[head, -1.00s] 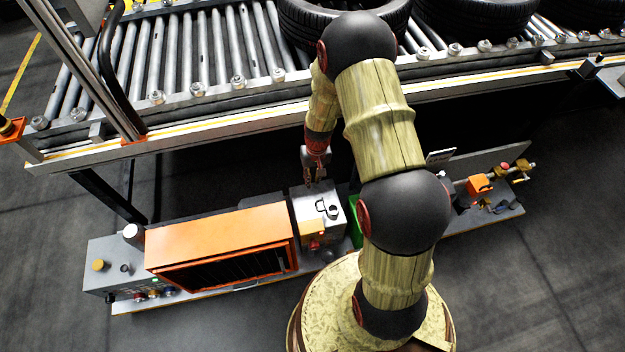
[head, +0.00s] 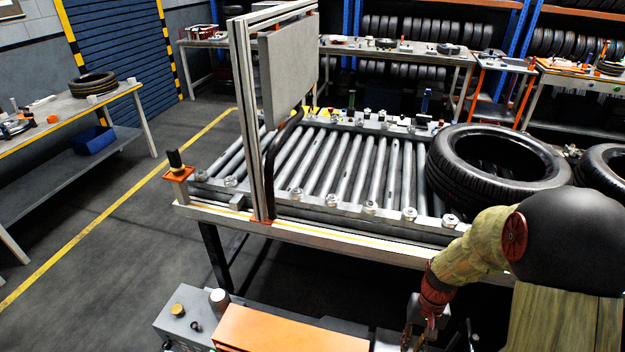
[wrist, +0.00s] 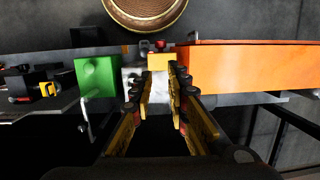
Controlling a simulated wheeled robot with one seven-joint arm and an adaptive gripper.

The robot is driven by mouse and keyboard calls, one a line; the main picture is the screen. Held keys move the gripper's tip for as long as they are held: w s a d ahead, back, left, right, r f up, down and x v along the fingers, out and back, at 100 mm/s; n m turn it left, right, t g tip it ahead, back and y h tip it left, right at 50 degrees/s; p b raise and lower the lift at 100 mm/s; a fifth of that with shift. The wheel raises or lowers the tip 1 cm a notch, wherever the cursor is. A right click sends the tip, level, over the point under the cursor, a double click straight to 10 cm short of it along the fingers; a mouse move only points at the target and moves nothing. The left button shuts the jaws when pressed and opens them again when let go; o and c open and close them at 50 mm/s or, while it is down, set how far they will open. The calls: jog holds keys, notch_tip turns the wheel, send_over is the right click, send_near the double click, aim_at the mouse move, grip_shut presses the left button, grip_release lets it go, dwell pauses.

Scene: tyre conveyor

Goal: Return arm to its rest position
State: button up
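My arm reaches in from the lower right of the head view, bent over the equipment beside the conveyor. My gripper (head: 420,340) points down at the bottom edge there, partly cut off. In the wrist view, its two yellow-lined fingers (wrist: 162,95) stand apart with a gap between them. The gripper is open, and I see nothing held. A pale unit (wrist: 131,76) with a small yellow block (wrist: 161,62) lies below and beyond the fingers; its distance from the fingertips is unclear.
An orange box (head: 285,332) is beside the gripper, and a green box (wrist: 95,76) is on its other side. The roller conveyor (head: 330,165) carries tyres (head: 490,165) close to my arm. A metal post (head: 250,120) rises from the conveyor. Open floor (head: 130,240) lies left.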

jog(key=s+a+r+n+t, duration=0.1)
jog(key=s+a+r+t, duration=0.1)
jog(key=r, duration=0.8)
jog(key=s+a+r+n+t, duration=0.1)
jog(key=s+a+r+t, duration=0.2)
jog(key=r, duration=0.8)
jog(key=s+a+r+n+t+h, duration=0.1)
jog(key=s+r, duration=0.4)
jog(key=r, duration=0.5)
jog(key=shift+s+a+r+t, duration=0.25)
jog(key=shift+s+a+t, duration=0.15)
jog(key=shift+a+t, duration=0.4)
